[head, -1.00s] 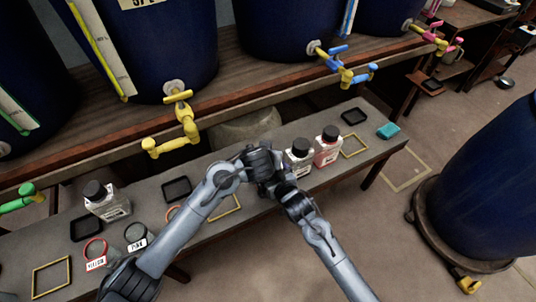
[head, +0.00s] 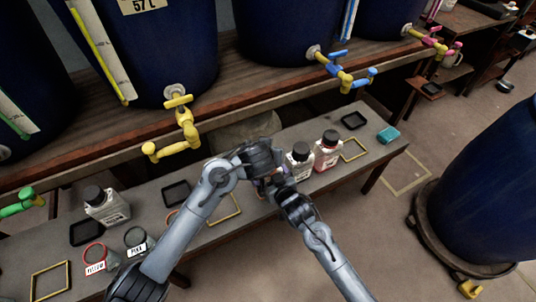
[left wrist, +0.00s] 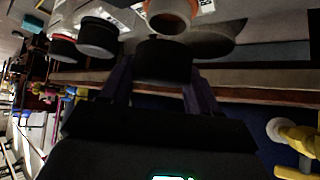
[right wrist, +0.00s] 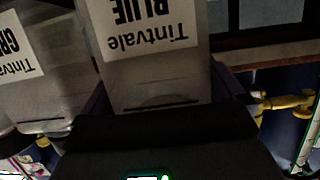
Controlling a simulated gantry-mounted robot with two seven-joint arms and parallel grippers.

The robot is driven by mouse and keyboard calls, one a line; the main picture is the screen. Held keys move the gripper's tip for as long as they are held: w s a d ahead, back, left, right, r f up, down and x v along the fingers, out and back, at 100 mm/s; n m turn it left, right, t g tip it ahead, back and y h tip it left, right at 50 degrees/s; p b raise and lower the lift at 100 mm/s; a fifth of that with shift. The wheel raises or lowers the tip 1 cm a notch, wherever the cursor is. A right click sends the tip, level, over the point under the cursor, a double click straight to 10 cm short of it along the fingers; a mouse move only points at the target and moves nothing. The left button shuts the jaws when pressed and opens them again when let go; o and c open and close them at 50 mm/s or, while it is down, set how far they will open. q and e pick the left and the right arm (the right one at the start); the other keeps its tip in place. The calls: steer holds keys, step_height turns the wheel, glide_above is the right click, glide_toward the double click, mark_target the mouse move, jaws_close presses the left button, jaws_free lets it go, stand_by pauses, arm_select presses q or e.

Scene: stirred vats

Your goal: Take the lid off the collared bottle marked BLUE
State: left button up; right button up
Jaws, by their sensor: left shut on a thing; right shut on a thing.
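The bottle marked BLUE (right wrist: 155,50) is between the fingers of my right gripper (right wrist: 165,105), which is shut on it. In the left wrist view its open neck with an orange-red collar (left wrist: 170,12) shows at the top. My left gripper (left wrist: 160,88) is shut on a black lid (left wrist: 163,62), which appears apart from the neck. In the head view my left gripper (head: 262,160) is just above my right gripper (head: 278,188), and together they mostly hide the bottle and lid.
The bottle marked GREEN (right wrist: 35,70) stands close beside the held bottle. Another lidded bottle (head: 107,208) and several frames are on the grey bench (head: 150,195). The yellow tap (head: 180,125) and shelf edge are close behind.

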arm_select(q)
steer(key=shift+r, duration=1.1)
arm_select(e)
steer(key=o, duration=1.1)
